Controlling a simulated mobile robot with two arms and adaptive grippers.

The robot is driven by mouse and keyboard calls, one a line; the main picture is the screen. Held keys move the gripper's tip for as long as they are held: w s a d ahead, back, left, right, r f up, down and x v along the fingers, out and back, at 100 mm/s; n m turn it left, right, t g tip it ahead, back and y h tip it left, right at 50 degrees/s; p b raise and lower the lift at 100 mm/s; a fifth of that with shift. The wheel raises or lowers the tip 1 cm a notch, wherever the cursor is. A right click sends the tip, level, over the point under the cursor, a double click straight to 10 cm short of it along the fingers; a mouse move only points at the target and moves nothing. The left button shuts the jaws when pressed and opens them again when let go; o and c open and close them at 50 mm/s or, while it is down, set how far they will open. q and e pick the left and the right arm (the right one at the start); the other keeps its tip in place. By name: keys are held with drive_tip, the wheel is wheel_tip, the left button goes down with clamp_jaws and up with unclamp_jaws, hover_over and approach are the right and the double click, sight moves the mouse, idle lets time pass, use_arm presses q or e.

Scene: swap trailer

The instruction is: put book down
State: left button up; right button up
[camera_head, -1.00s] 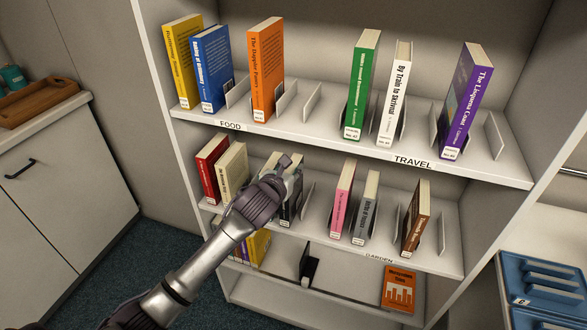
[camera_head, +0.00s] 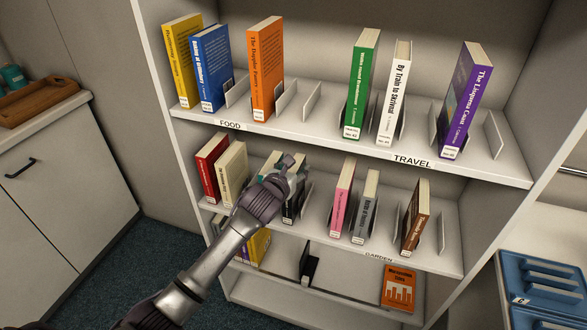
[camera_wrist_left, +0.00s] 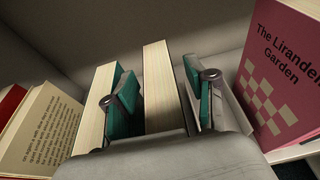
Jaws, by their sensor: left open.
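My left gripper (camera_head: 284,172) is at the middle shelf (camera_head: 322,233), in front of the books left of the pink one. In the left wrist view its two teal-padded fingers (camera_wrist_left: 160,78) are open, one on each side of an upright book (camera_wrist_left: 160,92) whose pale page edge faces the camera. A second book (camera_wrist_left: 97,108) stands just left of the left finger. A dark book (camera_head: 289,210) shows partly behind the gripper in the head view; its cover is mostly hidden. My right gripper is not in view.
A pink book (camera_head: 341,198) stands to the right, with a grey book (camera_head: 366,212) and a brown book (camera_head: 415,217) beyond. Red (camera_head: 211,168) and cream (camera_head: 232,172) books stand to the left. Metal dividers stand between books. The upper shelf (camera_head: 320,136) is above.

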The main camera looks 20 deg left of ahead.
use_arm(q)
drive_tip(key=shift+r, duration=0.1)
drive_tip(key=d+v, duration=0.1)
drive_tip(key=v, duration=1.1)
drive_tip(key=s+a+f+n+g+y, duration=0.1)
drive_tip(key=s+a+f+n+g, duration=0.15)
drive_tip(key=f+n, duration=0.65)
drive_tip(key=s+a+f+n+g, duration=0.1)
drive_tip(key=a+f+n+g, duration=0.15)
drive_tip(key=f, duration=1.25)
drive_tip(key=s+a+f+n+g, duration=0.1)
drive_tip(key=s+f+n, duration=0.2)
drive_tip(key=s+f, duration=0.3)
drive_tip(key=s+f+n+g, duration=0.1)
drive_tip(key=s+f+n, duration=0.2)
drive_tip(key=f, duration=0.5)
drive_tip(key=s+f+n+g, duration=0.2)
drive_tip(key=s+f+n, duration=0.3)
drive_tip(key=s, duration=0.7)
drive_tip(key=s+d+f+n+g, duration=0.1)
drive_tip(key=s+f+n, duration=0.5)
drive_tip(key=s, duration=0.6)
drive_tip(key=s+d+f+n+g, duration=0.1)
drive_tip(key=s+f+n+g, duration=0.2)
drive_tip(key=s+f+n, duration=0.2)
drive_tip(key=s+f, duration=0.3)
drive_tip(key=s, duration=0.4)
drive_tip(key=shift+s+n+g, duration=0.3)
drive_tip(key=shift+s+n, duration=0.05)
drive_tip(key=shift+s, duration=0.05)
